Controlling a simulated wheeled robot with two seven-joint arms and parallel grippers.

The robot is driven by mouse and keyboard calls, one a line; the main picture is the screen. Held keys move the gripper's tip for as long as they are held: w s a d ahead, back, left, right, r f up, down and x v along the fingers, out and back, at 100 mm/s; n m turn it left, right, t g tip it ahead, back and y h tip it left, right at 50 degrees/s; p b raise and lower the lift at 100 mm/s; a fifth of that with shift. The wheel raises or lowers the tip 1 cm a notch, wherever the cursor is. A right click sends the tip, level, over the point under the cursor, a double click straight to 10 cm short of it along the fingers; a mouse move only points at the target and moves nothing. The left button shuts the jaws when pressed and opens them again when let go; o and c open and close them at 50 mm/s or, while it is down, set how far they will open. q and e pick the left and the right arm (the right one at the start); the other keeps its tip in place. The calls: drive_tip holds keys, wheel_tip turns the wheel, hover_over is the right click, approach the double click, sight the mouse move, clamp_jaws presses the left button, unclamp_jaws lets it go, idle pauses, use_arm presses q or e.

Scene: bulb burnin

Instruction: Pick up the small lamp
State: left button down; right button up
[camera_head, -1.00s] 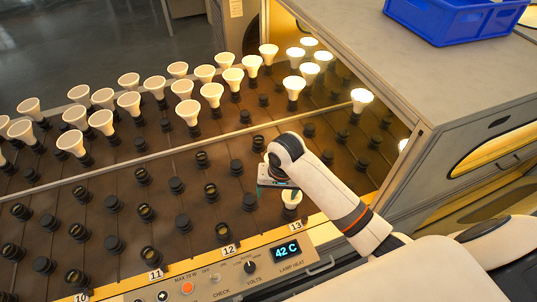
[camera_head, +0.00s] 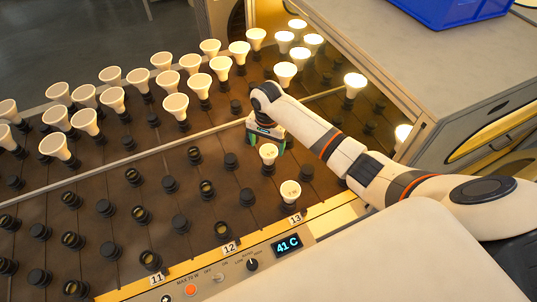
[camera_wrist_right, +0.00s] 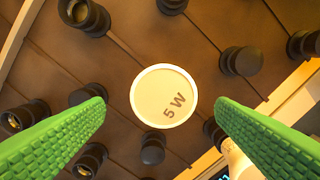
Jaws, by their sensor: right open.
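A small white lamp marked "5 W" (camera_wrist_right: 164,96) stands in a socket and shows face-on between my fingers in the right wrist view. In the head view, a small lamp (camera_head: 268,154) stands just below my right gripper (camera_head: 266,141); it looks like the same one. The right gripper is open and points down, its green fingers (camera_wrist_right: 160,132) on either side of the lamp and apart from it. A second small lamp (camera_head: 290,192) stands nearer the front edge by label 13. It shows partly at the bottom right of the wrist view (camera_wrist_right: 240,162). My left gripper is not in view.
Several larger lamps stand in rows on the rack behind, some lit (camera_head: 285,71). Empty dark sockets surround the small lamps. A control panel with a 41 C display (camera_head: 288,245) lines the front. A grey cabinet (camera_head: 400,60) with a blue bin (camera_head: 455,15) is at right.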

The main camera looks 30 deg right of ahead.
sight(268, 152)
drive_tip(key=shift+s+d+f, duration=0.1)
drive_tip(key=shift+s+f, duration=0.05)
drive_tip(key=shift+f, duration=2.2)
drive_tip(key=shift+r, duration=0.1)
drive_tip(key=c, duration=1.1)
